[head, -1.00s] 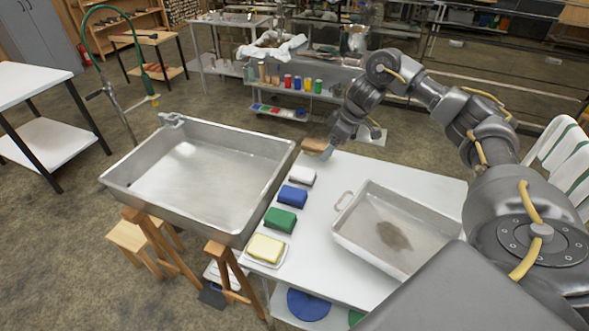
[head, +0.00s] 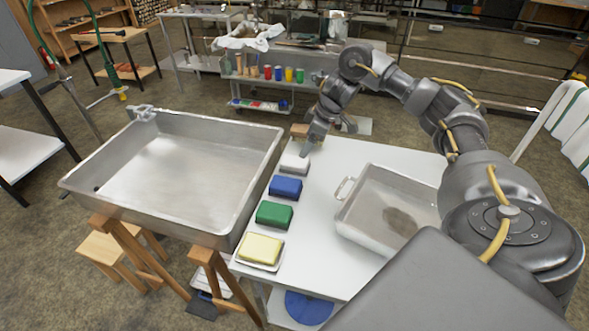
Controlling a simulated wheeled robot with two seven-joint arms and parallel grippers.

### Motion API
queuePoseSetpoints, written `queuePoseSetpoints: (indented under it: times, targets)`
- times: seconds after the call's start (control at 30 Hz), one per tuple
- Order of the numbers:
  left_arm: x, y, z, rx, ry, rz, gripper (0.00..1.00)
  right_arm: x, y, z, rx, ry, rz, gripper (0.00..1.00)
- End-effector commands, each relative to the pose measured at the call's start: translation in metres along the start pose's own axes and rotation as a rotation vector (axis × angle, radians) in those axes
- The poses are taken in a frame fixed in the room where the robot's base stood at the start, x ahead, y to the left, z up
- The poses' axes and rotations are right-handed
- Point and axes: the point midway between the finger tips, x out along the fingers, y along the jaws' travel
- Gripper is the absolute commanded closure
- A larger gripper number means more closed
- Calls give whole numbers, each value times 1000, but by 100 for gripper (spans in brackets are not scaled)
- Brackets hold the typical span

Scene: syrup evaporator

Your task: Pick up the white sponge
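The white sponge (head: 293,163) lies at the far left of the white table, at the far end of the row of sponges. My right gripper (head: 305,151) points down right beside and just above the sponge, at its right far side. I cannot tell whether it touches the sponge, and its fingers are too small to read as open or shut. My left gripper is not in view.
Nearer in the row are a blue (head: 285,187), a green (head: 274,214) and a yellow sponge (head: 261,249). A brown block (head: 299,130) is at the table's far edge. A steel basin (head: 190,176) stands left; a metal pan (head: 376,190) with a brown stain sits right.

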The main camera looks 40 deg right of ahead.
Motion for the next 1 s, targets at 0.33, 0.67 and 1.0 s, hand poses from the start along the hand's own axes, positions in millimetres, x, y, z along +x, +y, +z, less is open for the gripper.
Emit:
queuePoseSetpoints:
  times: [0.33, 0.67, 1.0]
  targets:
    - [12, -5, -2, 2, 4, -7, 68, 45, 0, 0, 1, -1, -2, 16]
    - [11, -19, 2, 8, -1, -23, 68, 58, 1, -1, 1, 0, -1, 16]
    - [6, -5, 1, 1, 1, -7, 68, 103, 6, -1, 0, -1, -2, 16]
